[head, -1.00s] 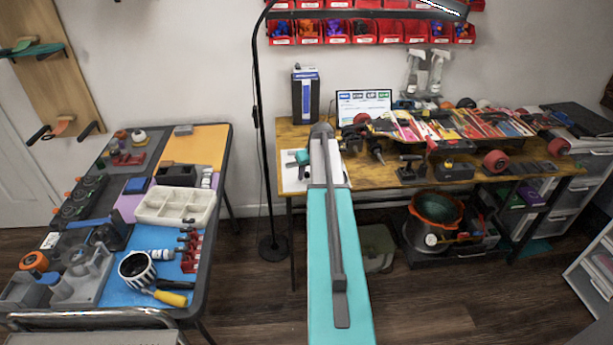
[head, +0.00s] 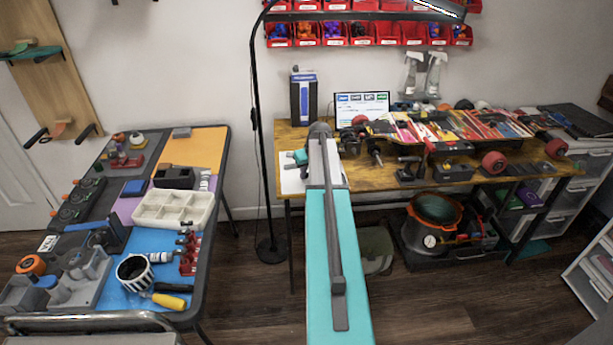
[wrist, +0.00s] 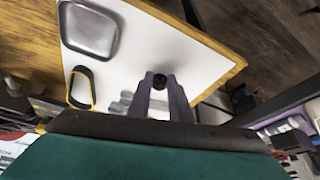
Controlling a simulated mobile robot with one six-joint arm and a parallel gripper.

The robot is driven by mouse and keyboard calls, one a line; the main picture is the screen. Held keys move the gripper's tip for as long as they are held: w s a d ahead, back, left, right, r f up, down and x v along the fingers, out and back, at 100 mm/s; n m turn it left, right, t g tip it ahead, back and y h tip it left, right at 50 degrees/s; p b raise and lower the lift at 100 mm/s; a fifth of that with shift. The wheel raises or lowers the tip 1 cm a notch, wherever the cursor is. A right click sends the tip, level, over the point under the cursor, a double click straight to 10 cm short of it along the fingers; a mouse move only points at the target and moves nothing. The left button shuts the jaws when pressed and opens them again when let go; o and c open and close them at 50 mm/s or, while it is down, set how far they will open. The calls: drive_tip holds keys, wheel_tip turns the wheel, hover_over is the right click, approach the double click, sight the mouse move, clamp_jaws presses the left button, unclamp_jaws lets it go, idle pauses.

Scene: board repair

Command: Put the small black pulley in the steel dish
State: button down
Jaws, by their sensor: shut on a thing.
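In the wrist view my gripper (wrist: 160,84) is shut on the small black pulley (wrist: 159,81), held between its two purple fingertips above a white sheet (wrist: 135,45). The steel dish (wrist: 90,30), shallow and square with rounded corners, lies on the sheet at the upper left. It looks empty, and the gripper is to its lower right, apart from it. In the head view my gripper's end is over the white sheet at the left end of the wooden bench (head: 430,180). My arm hides much there, and I cannot make out the pulley or dish.
A black and yellow belt loop (wrist: 93,86) lies on the sheet below the dish. Grey pieces (wrist: 124,101) lie left of the fingers. A blue-and-dark box (head: 304,97) and a screen (head: 361,105) stand behind. Skateboards and tools crowd the bench to the right.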

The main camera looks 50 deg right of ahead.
wheel_tip(320, 180, up, 2)
drive_tip(key=shift+r+b, duration=0.1)
drive_tip(key=shift+b, duration=0.2)
drive_tip(key=shift+s+a+r, duration=0.15)
drive_tip(key=shift+r, duration=0.1)
drive_tip(key=s+a+r+b, duration=0.1)
drive_tip(key=s+a+b, duration=0.1)
drive_tip(key=s+a, duration=0.8)
drive_tip(key=shift+s+r+b, duration=0.25)
drive_tip(key=shift+s+b, duration=0.15)
drive_tip(key=shift+s, duration=0.6)
drive_tip(key=shift+w+a, duration=0.1)
drive_tip(key=w+a+r+n, duration=0.1)
drive_tip(key=w+a+r, duration=0.3)
drive_tip(key=a, duration=1)
drive_tip(key=w+a+r+n+y, duration=0.1)
drive_tip(key=w+a+r, duration=0.4)
drive_tip(key=a, duration=1)
drive_tip(key=w+a+r+n, duration=0.2)
drive_tip(key=w+a+r, duration=0.3)
drive_tip(key=w+a, duration=0.4)
drive_tip(key=a, duration=0.6)
drive_tip(key=shift+w+y, duration=0.3)
drive_tip(key=shift+w, duration=0.05)
